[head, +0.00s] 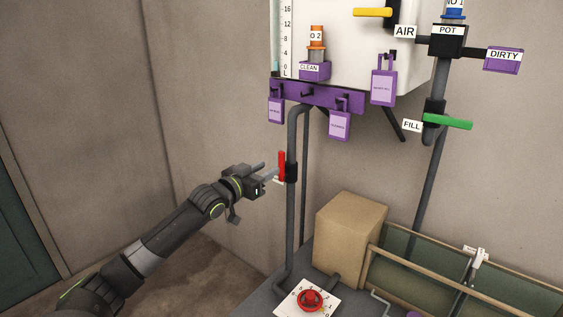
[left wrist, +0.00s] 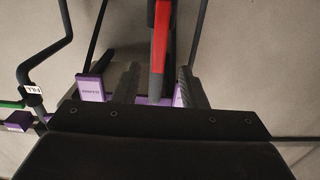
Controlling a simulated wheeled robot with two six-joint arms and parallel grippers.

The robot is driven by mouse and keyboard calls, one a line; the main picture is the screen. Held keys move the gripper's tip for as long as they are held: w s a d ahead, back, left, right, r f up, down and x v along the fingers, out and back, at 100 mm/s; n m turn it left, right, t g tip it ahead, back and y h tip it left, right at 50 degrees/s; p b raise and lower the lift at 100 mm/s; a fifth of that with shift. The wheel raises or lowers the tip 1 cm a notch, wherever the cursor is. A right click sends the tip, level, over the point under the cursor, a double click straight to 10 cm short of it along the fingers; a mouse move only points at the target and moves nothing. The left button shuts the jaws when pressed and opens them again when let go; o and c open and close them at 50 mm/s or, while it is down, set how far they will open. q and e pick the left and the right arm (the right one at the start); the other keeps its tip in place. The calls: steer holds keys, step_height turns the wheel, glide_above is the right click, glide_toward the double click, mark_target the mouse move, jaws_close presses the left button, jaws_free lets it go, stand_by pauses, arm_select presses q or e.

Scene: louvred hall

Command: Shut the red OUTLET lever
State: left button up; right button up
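The red OUTLET lever (head: 282,165) stands upright, along the vertical grey pipe (head: 293,222), on a black valve body (head: 291,172). A white label beside it is mostly hidden behind my left gripper, and I cannot read it. My left gripper (head: 268,174) is just left of the lever, with its fingers pointing toward it. In the left wrist view the red lever (left wrist: 160,38) shows between the two spread fingers of my left gripper (left wrist: 159,70), with gaps on both sides. The gripper is open and holds nothing. My right gripper is not in view.
A purple rack (head: 316,96) with hanging purple tags is above the lever. A green FILL lever (head: 447,122) and a yellow AIR lever (head: 372,12) are to the right. A cardboard box (head: 350,235) and a red round knob (head: 310,299) are below. The wall at left is clear.

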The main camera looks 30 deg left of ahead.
mark_target(280, 162)
arm_select(q)
steer(key=w, duration=0.4)
steer(key=shift+d, duration=0.25)
steer(key=shift+w+f+b, duration=0.3)
steer(key=shift+w+b, duration=0.25)
steer(key=shift+b, duration=0.25)
steer(key=shift+w+r, duration=0.2)
steer(key=shift+w, duration=0.2)
steer(key=shift+w+b, duration=0.1)
steer(key=shift+b, duration=0.25)
steer(key=shift+d, duration=0.1)
jaws_close()
